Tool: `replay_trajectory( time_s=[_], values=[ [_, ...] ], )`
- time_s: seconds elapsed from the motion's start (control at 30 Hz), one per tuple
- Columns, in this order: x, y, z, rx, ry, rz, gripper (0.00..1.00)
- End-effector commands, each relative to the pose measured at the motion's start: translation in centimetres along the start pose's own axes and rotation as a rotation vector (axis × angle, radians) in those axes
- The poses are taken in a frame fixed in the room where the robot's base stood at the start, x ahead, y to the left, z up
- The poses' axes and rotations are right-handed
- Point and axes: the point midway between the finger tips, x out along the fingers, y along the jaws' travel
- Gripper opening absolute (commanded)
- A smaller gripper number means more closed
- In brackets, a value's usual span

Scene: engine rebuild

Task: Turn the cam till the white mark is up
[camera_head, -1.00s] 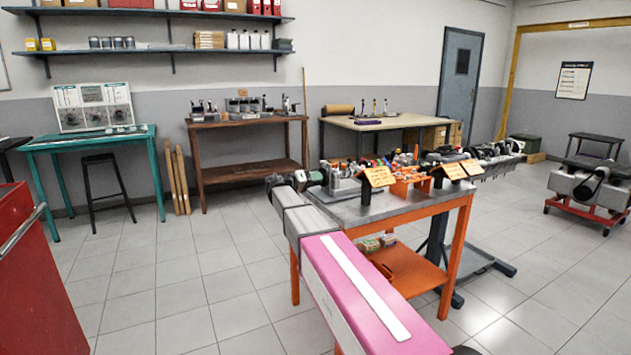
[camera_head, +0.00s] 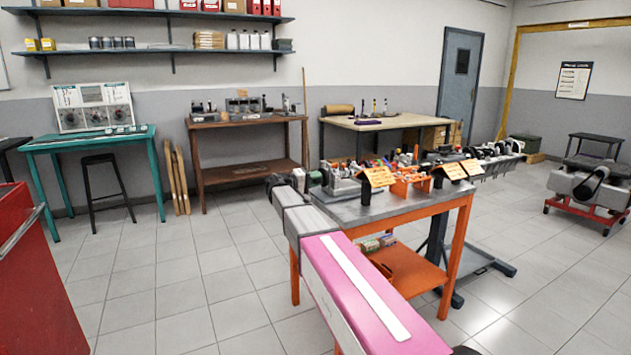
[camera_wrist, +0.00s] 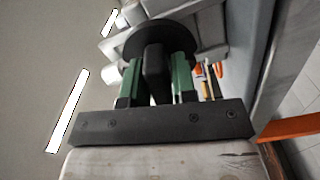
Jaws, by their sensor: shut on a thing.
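In the wrist view, my gripper (camera_wrist: 156,75) has two green fingers closed on the sides of a dark upright knob (camera_wrist: 156,62). Behind the knob is a dark round disc (camera_wrist: 125,42), partly covered by the fingers. I take these for the cam's turning piece, but I cannot tell for sure. I cannot make out a white mark on it. In the head view, my pink and grey arm reaches to the left end of the orange-legged workbench (camera_head: 420,205), and the gripper there is small and mostly hidden by my wrist.
Engine parts (camera_head: 408,170) and yellow signs (camera_head: 378,177) crowd the bench top to the right of my wrist. A red cabinet (camera_head: 40,280) stands at the left. The tiled floor left of the bench is clear. A teal table (camera_head: 95,140) and stool (camera_head: 105,175) stand further back.

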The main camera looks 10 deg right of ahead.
Motion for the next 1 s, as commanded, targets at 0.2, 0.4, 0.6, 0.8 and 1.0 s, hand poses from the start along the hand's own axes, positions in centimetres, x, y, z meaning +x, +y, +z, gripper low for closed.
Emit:
replay_trajectory(
  time_s=[0.2, 0.4, 0.6, 0.8, 1.0],
  values=[
    [-0.05, -0.02, 0.0, -0.132, 0.0, -0.001, 0.02],
    [-0.06, -0.02, 0.0, -0.206, 0.0, -0.002, 0.02],
    [-0.06, -0.02, -0.01, -0.236, 0.0, -0.002, 0.02],
    [-0.07, -0.03, -0.01, -0.239, 0.0, -0.002, 0.02],
    [-0.08, -0.03, -0.01, -0.238, 0.0, -0.002, 0.35]
  ],
)
